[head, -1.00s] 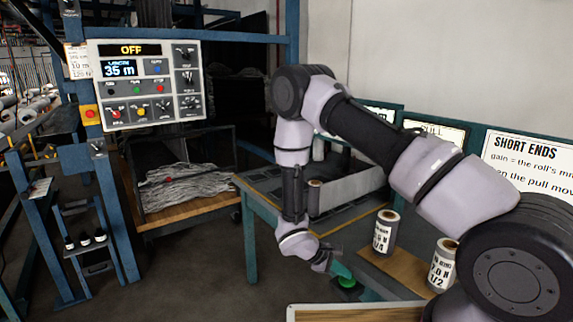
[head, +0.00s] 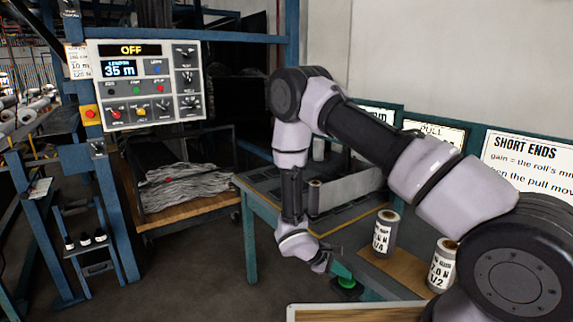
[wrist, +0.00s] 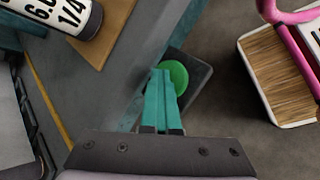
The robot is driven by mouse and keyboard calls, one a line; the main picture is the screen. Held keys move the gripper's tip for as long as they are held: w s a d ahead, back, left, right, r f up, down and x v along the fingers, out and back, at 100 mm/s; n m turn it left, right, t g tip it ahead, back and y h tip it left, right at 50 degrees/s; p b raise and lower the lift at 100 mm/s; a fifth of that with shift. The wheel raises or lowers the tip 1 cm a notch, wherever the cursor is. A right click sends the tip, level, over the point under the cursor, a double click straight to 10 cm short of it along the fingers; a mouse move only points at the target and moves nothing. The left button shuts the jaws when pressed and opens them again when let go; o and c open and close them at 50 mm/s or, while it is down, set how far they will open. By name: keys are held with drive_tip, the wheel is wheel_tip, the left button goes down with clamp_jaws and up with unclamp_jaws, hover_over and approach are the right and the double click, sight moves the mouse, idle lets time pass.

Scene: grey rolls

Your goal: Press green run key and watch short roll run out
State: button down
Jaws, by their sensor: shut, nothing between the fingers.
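The green run key (head: 346,283) is a round button on a dark base by the work table's front edge. It also shows in the wrist view (wrist: 180,78). My gripper (wrist: 160,74) has teal fingers shut together and empty. Its tips overlap the left edge of the key in the wrist view; I cannot tell whether they touch it. In the head view my gripper (head: 335,267) is just above and left of the key. A short grey roll (head: 314,197) stands on the table behind my arm, with a pale sheet (head: 350,188) stretching right from it.
A control panel (head: 150,103) at left reads OFF and 35 m. Two labelled cylinders (head: 384,233) (head: 442,265) stand on a wooden board right of my gripper. A wood-topped tray (wrist: 275,78) with a pink handle lies right of the key in the wrist view.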

drive_tip(key=shift+s+a+f, duration=0.1)
drive_tip(key=shift+a, duration=0.05)
drive_tip(key=shift+r, duration=3.05)
drive_tip(key=shift+w+r, duration=0.2)
wheel_tip(320, 180, up, 12)
drive_tip(key=w+d+m+g+y, duration=0.1)
drive_tip(key=d+m+y, duration=0.1)
drive_tip(key=m, duration=0.2)
wheel_tip(320, 180, up, 13)
drive_tip(key=m+y, duration=0.3)
drive_tip(key=m, duration=0.2)
hover_over(343, 280)
drive_tip(key=d, duration=0.5)
drive_tip(key=s+d+r+m+t+y, duration=0.1)
drive_tip(key=s+r+m+t+y, duration=0.2)
drive_tip(key=s+r, duration=0.4)
drive_tip(key=s+d+r+m+t+y, duration=0.1)
drive_tip(key=s+r+m+t+y, duration=0.2)
drive_tip(key=s+r, duration=0.4)
wheel_tip(343, 280, up, 8)
drive_tip(key=shift+s+f+m, duration=0.25)
drive_tip(key=shift+s+m, duration=0.05)
